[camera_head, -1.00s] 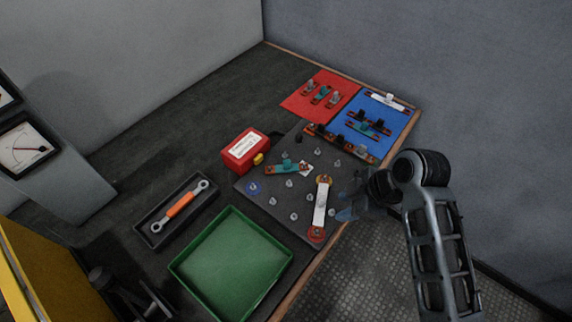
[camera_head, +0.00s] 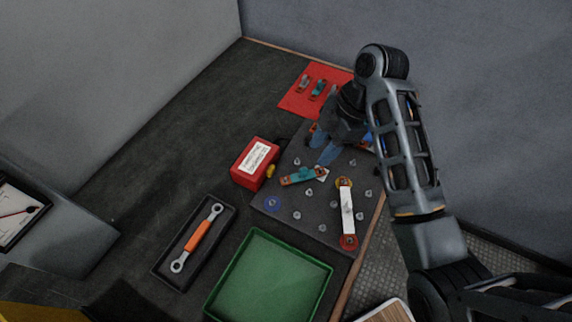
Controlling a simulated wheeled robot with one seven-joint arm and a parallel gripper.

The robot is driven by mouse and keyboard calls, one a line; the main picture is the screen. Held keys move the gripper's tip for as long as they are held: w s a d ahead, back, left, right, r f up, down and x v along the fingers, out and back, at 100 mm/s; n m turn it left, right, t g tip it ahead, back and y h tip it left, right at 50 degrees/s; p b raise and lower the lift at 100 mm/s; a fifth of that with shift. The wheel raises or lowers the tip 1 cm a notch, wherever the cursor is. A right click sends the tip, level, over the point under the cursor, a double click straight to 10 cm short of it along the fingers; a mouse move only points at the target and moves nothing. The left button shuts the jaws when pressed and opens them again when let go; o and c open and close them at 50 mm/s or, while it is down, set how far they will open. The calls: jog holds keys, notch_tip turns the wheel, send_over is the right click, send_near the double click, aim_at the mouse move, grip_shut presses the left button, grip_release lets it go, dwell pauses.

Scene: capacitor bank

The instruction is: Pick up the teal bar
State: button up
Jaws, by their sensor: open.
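A short teal bar (camera_head: 301,176) with copper-coloured ends lies on the dark grey pegboard (camera_head: 325,233), tilted slightly up to the right. A small white tag (camera_head: 322,173) is beside its right end. Another small teal piece (camera_head: 318,88) lies on the red mat (camera_head: 294,101) at the back. My gripper (camera_head: 324,147) is open, with its bluish fingers above the back part of the board, just behind and right of the teal bar in the picture. It appears apart from the bar; its height is hard to tell.
A red box (camera_head: 255,163) with a white label stands left of the bar. A white bar (camera_head: 346,209) is at the board's right. A green tray (camera_head: 268,280) and a tray with an orange-handled wrench (camera_head: 198,237) are in front. Several pegs stand around. My arm mostly hides the blue mat.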

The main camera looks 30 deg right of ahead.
aim_at(305, 168)
jog(key=shift+p+x, duration=0.5)
jog(key=shift+x, duration=3.4)
jog(key=shift+w+a, duration=0.15)
jog(key=shift+a, duration=0.05)
grip_shut()
